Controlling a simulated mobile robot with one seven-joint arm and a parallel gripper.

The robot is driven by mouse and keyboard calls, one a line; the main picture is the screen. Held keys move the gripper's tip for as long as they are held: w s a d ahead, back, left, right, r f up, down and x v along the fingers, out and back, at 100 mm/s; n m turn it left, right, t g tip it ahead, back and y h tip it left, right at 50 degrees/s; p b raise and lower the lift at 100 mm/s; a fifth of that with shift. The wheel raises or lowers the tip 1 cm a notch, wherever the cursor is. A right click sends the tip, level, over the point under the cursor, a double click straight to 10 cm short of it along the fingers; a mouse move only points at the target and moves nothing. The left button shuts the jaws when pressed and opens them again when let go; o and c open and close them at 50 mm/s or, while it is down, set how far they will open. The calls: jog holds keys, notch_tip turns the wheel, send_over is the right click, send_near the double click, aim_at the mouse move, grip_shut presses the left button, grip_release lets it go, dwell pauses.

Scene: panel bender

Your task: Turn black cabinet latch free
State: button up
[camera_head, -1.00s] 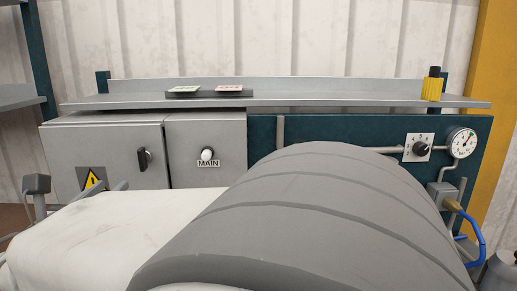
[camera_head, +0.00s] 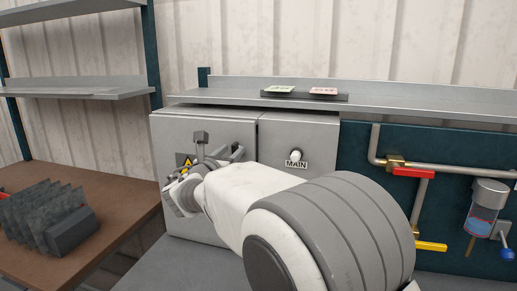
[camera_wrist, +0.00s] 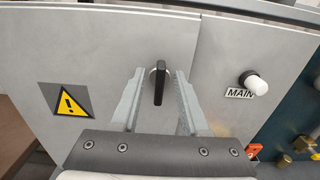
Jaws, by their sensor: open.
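The black latch (camera_wrist: 159,88) sits on the grey cabinet door (camera_wrist: 100,55) in the wrist view, its handle close to upright. My gripper (camera_wrist: 160,75) is open, with one finger on each side of the latch and a visible gap to it on both sides. I cannot tell how deep the fingertips are relative to the handle.
A white MAIN knob (camera_wrist: 257,87) is on the panel right of the door. A yellow warning sign (camera_wrist: 69,100) is left of the latch. A shelf (camera_head: 400,101) overhangs the cabinet. Pipes with a red valve handle (camera_head: 412,172) are at the right. A brown table (camera_head: 120,190) is at the left.

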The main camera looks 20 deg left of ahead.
jog(key=shift+w, duration=0.55)
grip_shut()
